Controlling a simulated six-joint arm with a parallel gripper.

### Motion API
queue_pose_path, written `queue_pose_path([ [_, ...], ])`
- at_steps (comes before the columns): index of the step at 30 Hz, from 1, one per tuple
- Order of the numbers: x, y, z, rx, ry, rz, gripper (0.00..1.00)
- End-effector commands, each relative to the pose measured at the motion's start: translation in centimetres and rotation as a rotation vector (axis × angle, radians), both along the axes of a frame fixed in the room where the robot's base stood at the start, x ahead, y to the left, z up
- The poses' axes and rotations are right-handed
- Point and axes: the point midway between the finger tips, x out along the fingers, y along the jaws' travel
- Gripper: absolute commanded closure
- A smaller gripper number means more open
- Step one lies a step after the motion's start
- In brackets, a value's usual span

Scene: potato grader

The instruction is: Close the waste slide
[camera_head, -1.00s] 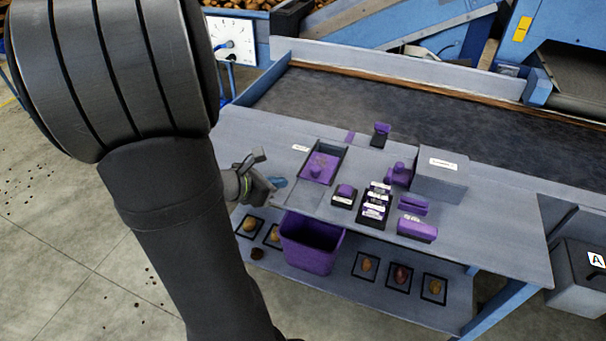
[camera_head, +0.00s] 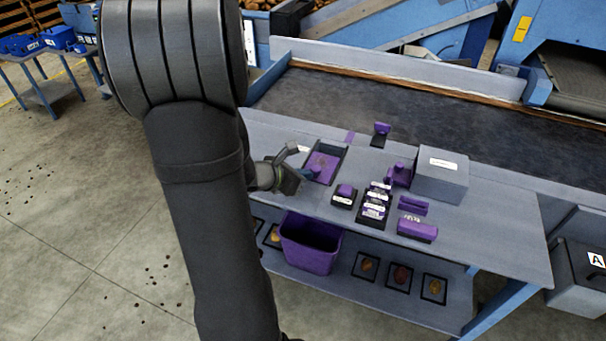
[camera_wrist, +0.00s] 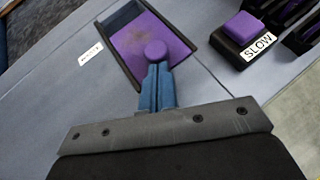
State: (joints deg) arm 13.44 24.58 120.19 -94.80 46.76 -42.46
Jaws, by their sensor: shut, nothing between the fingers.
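The waste slide is a purple plate (camera_head: 323,164) in a dark tray-like frame (camera_head: 340,153) set in the grey table top. In the wrist view the plate (camera_wrist: 140,36) lies toward the near part of the frame, and a dark gap (camera_wrist: 121,17) shows at the far end. A round purple knob (camera_wrist: 156,50) stands on the plate's near end. My gripper (camera_wrist: 158,68) has its blue fingers together and empty, right at the near side of the knob. In the head view my gripper (camera_head: 308,175) is at the slide's near left; whether it touches the knob is unclear.
A purple button block marked SLOW (camera_wrist: 247,28) stands right of the slide, with a black rack (camera_head: 374,207) beyond it. A grey box (camera_head: 440,176) stands farther right. A purple bin (camera_head: 310,245) sits below the table edge.

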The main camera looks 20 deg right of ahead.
Motion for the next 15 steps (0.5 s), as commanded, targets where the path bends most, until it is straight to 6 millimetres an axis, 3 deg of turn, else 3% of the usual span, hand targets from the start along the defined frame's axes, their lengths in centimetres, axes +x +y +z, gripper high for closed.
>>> queue_pose_path([
  [4, 0.5, -0.5, 0.0, 0.000, 0.000, -0.001, 1.00],
  [15, 4.7, -4.8, 0.0, -0.001, 0.000, -0.002, 1.00],
])
